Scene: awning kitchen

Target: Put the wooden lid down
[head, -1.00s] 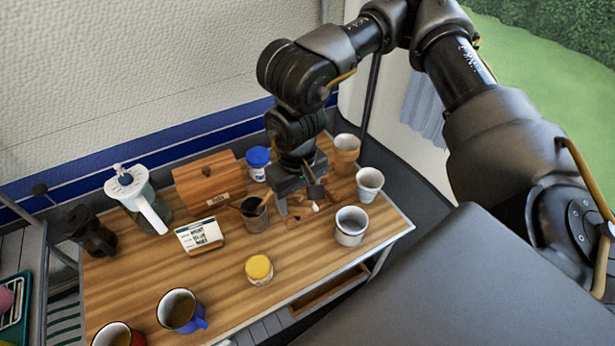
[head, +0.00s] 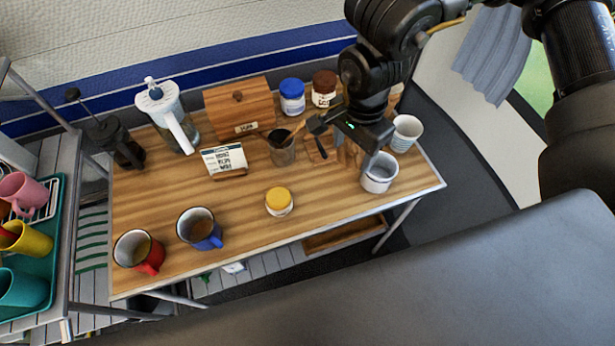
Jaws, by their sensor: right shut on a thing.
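My right gripper (head: 352,155) is low over the back right of the wooden table (head: 150,195). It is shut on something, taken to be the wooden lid. Fingers and wrist hide most of what it holds, and its outline blends with the brown wood around it. A small wooden piece (head: 318,151) shows just left of the fingers; I cannot tell if it touches them. A wooden box (head: 240,112) with a knob on top and a label on its front stands at the back of the table. My left gripper is out of view.
Close around the gripper are a white cup (head: 380,178), a striped cup (head: 404,134) and a holder with utensils (head: 282,152). Blue-lidded (head: 292,100) and brown-lidded (head: 324,92) jars stand behind. A yellow-lidded jar (head: 279,203) stands in front; table around it is clear.

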